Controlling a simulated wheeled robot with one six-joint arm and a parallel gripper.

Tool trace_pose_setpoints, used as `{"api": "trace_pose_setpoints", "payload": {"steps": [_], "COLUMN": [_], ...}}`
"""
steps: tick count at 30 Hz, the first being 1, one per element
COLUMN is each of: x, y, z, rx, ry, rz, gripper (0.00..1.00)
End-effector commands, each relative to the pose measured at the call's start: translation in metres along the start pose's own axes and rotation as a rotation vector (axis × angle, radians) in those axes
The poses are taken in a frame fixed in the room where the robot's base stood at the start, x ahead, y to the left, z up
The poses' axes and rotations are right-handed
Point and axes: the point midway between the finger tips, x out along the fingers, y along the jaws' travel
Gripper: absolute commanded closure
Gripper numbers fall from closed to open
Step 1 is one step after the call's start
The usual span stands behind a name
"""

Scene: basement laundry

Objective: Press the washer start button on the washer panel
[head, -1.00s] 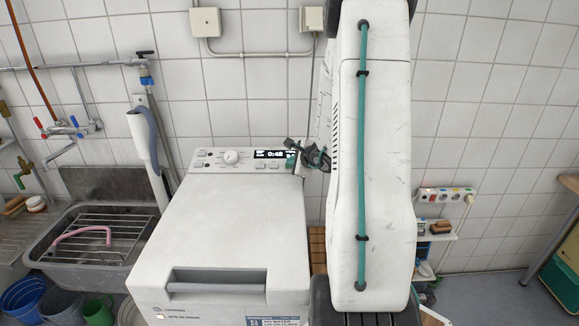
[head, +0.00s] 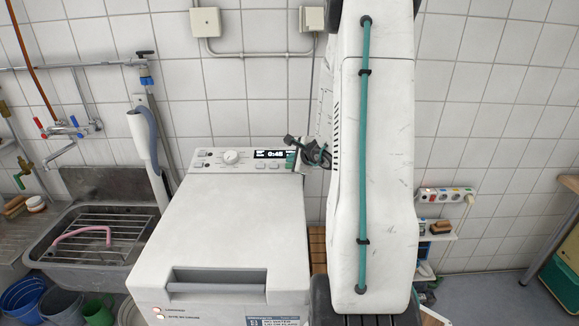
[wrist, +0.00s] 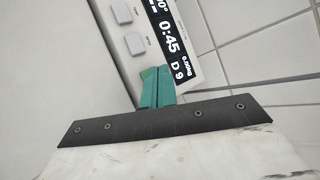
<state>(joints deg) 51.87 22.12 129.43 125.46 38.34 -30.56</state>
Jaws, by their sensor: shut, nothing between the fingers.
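The washer panel (head: 215,157) runs along the back of the white washer's top. It has a round knob (head: 230,157), a lit display (head: 272,154) and several small buttons. In the wrist view the display (wrist: 180,48) reads 0:45, with two grey buttons (wrist: 135,43) beside it. My gripper (head: 291,160) is at the panel's right end. In the wrist view its teal fingers (wrist: 155,88) are shut and empty, with tips at the panel near the display's end. The fingers cover that spot; no button shows under them, and I cannot tell whether they touch.
The washer lid (head: 225,225) with its grey handle (head: 218,281) lies in front of the panel. A steel sink (head: 100,240) with a rack stands left. The tiled wall is close behind, and a power strip (head: 447,194) hangs right.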

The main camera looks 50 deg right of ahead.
Motion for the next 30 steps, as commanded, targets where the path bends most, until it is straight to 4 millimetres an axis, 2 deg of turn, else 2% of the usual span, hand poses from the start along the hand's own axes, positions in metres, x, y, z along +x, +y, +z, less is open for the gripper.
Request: {"api": "trace_pose_setpoints", "payload": {"steps": [8, 21, 30], "x": [-0.001, -0.03, -0.035], "y": [-0.001, -0.022, -0.025], "z": [0.001, 0.022, 0.025], "rx": [0.0, -0.002, 0.0], "ry": [0.0, 0.0, 0.0], "rz": [0.0, 0.0, 0.001], "gripper": [1.0, 1.0, 1.0]}}
